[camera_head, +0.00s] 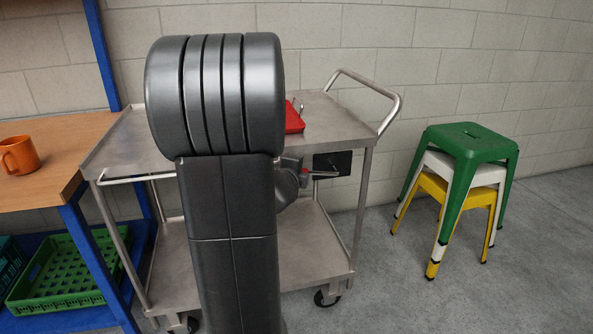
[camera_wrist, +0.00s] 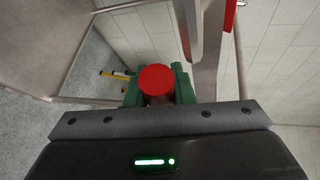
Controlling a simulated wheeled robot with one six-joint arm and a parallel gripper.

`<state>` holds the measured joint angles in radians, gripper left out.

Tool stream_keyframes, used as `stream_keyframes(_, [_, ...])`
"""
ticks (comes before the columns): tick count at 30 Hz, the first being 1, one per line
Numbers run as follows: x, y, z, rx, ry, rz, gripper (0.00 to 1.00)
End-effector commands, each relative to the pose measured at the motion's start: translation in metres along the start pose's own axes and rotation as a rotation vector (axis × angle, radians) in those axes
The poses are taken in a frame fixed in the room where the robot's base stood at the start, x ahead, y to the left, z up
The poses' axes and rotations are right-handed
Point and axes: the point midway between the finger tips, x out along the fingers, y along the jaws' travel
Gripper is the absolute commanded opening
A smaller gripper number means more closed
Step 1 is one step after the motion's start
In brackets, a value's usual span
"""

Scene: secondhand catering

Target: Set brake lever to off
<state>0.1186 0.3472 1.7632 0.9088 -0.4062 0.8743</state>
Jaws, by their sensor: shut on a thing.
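The brake lever shows in the wrist view as a round red knob (camera_wrist: 157,79) with a darker red side below it. My gripper (camera_wrist: 159,92) is shut on this knob, with green shapes close on both sides of it. In the head view my gripper (camera_head: 301,175) is at the cart's right end, beside a dark plate (camera_head: 333,163) under the top shelf. I cannot tell the lever's setting.
The metal cart (camera_head: 340,125) carries a red object (camera_head: 293,118) on top. A wooden bench (camera_head: 60,140) with an orange mug (camera_head: 19,155) stands left, a green crate (camera_head: 65,275) below. Stacked stools (camera_head: 468,145) stand right. The floor between cart and stools is clear.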

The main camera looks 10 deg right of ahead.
Motion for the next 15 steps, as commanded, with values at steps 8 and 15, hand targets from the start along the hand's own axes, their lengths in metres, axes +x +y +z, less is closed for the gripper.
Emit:
stream_keyframes(8, [0.0, -0.0004, -0.0002, 0.0, 0.001, -0.001, 0.43])
stream_keyframes(15, [0.0, -0.0004, -0.0001, -0.001, 0.001, -0.002, 0.43])
